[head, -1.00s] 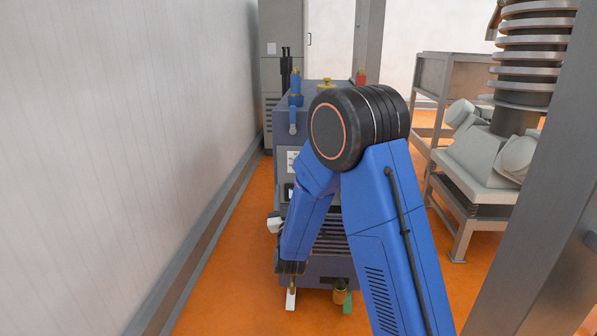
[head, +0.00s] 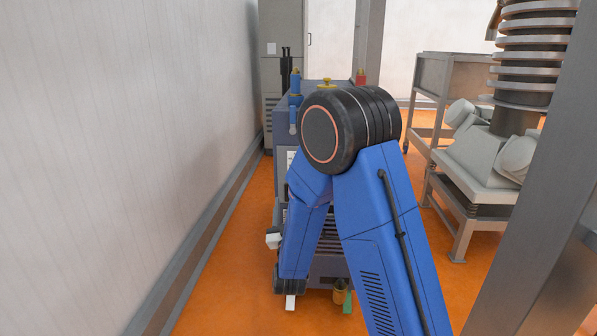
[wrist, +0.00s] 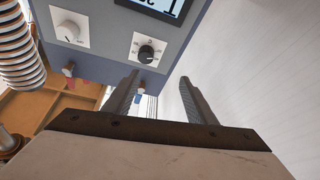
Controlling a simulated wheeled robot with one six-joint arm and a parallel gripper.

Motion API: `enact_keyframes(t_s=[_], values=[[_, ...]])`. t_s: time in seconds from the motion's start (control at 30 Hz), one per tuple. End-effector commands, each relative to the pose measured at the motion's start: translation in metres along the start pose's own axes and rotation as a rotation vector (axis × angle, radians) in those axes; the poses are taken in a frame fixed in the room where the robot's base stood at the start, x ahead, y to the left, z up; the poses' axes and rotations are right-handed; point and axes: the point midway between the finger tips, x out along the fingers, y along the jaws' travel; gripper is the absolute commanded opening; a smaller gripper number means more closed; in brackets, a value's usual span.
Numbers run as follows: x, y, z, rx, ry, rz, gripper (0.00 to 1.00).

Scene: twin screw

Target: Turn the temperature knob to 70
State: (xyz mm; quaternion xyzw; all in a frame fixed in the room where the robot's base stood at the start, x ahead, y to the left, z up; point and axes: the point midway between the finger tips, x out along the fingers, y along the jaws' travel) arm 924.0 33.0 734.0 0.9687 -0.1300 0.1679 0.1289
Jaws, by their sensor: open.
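In the wrist view a grey-blue panel carries a dark round knob (wrist: 147,53) on a white square dial plate, with a pale knob (wrist: 68,31) on another white plate to its left. A display (wrist: 163,7) with large dark digits sits above them, partly cut off. I cannot read the dial marks or tell which knob is for temperature. My gripper (wrist: 158,76) is open and empty, its two dark fingers apart. The dark knob shows beyond the fingertips, between them and slightly left, with no visible contact. In the head view my arm hides much of the blue machine (head: 318,262).
A ribbed hose (wrist: 20,45) is at the left of the wrist view. In the head view a pale wall (head: 130,130) runs along the left, and a grey post (head: 535,180) stands at the right. Orange floor (head: 225,260) is clear between wall and machine.

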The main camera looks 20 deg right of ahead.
Motion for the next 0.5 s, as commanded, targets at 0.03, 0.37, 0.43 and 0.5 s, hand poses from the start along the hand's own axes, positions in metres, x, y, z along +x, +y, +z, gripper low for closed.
enact_keyframes(t_s=[0.03,0.37,0.43,0.5], values=[[-0.003,-0.001,0.0,0.0,-0.001,-0.001,0.51],[-0.021,-0.001,0.001,-0.001,-0.001,-0.001,0.51],[-0.025,-0.001,0.001,-0.001,-0.001,-0.001,0.51],[-0.029,-0.001,0.001,0.0,-0.001,-0.001,0.51]])
